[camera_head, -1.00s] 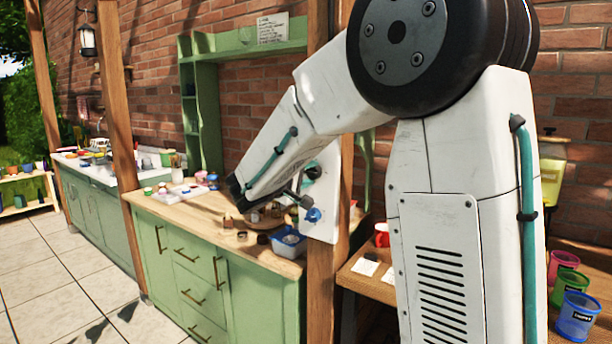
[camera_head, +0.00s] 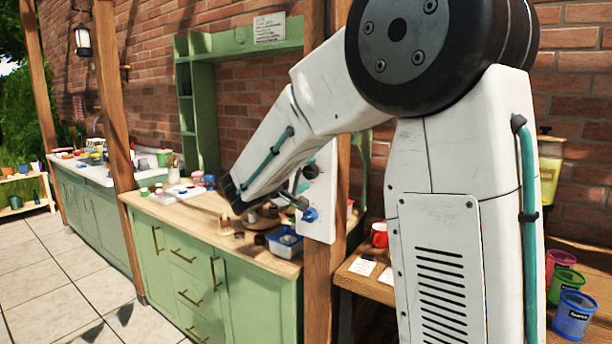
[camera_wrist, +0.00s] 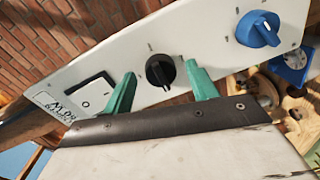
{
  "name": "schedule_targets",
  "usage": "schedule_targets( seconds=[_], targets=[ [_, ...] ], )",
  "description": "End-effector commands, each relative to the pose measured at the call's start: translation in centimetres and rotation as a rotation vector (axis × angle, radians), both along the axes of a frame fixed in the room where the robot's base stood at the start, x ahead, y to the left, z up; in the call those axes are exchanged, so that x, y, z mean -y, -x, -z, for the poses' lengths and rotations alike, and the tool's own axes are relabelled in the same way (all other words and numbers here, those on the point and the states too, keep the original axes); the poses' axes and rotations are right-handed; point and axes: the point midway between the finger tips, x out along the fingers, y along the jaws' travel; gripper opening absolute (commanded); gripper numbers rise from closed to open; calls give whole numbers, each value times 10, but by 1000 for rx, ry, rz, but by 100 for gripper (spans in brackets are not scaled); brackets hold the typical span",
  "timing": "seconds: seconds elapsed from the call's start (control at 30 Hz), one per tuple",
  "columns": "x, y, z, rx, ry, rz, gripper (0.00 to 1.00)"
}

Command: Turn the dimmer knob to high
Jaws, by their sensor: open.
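A white panel (camera_wrist: 200,55) carries a black knob (camera_wrist: 160,70), a blue knob (camera_wrist: 258,28) and a rocker switch (camera_wrist: 90,97). No readable word marks which knob is the dimmer. My gripper (camera_wrist: 163,84) is open, its two green fingertips on either side of the black knob in the wrist view. I cannot tell whether they touch it.
A green cabinet with a wooden top (camera_head: 170,208) stands left of the post, holding a blue tub (camera_head: 285,242) and small items. At right, a lower wooden table (camera_head: 360,285) holds a red mug (camera_head: 379,234) and coloured cups (camera_head: 573,315). Tiled floor at left is clear.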

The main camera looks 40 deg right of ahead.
Motion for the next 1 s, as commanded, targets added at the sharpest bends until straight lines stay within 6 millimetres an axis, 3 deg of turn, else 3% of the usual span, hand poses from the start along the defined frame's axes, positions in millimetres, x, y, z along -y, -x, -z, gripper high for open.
schedule_targets(
  seconds=[0.2, 0.4, 1.0],
  targets=[
    [-36, 12, -3, 0, 0, -6, 58],
    [-60, 23, -5, 0, 1, -1, 58],
    [-66, 26, -5, 0, 0, 2, 58]
  ],
)
